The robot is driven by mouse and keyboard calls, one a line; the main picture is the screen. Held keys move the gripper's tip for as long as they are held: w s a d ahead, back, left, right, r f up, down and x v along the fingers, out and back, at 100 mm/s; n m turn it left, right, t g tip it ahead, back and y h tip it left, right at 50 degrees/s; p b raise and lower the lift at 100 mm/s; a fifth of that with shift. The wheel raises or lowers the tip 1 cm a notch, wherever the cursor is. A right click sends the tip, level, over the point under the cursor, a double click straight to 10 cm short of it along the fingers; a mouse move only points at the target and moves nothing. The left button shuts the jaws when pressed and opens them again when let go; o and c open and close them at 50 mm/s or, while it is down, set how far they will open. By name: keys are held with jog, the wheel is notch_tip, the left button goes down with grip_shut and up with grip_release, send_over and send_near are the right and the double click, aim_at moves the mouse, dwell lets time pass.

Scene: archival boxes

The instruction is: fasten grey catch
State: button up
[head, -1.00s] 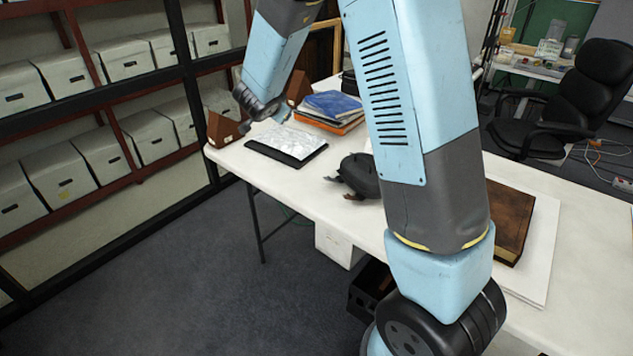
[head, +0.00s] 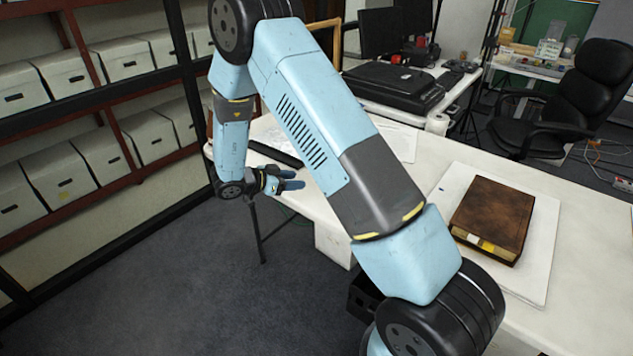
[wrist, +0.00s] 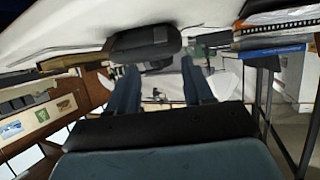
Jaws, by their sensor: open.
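I cannot make out a grey catch in either view. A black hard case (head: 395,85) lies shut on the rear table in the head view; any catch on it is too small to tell. My gripper (head: 288,180) is open and empty, near the front edge of the white table in the head view. In the wrist view its two blue fingers (wrist: 160,85) stand apart with nothing between them. A dark grey rounded object (wrist: 145,42) shows beyond the fingertips, apart from them as far as I can tell.
A brown book (head: 493,218) lies on a white board on the long white table (head: 590,240). My arm hides part of that table. Shelves of white archival boxes (head: 65,178) stand at left. An office chair (head: 585,100) is at right. Stacked books (wrist: 272,35) show in the wrist view.

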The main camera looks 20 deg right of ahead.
jog(key=x, duration=1.2)
jog(key=shift+d, duration=0.15)
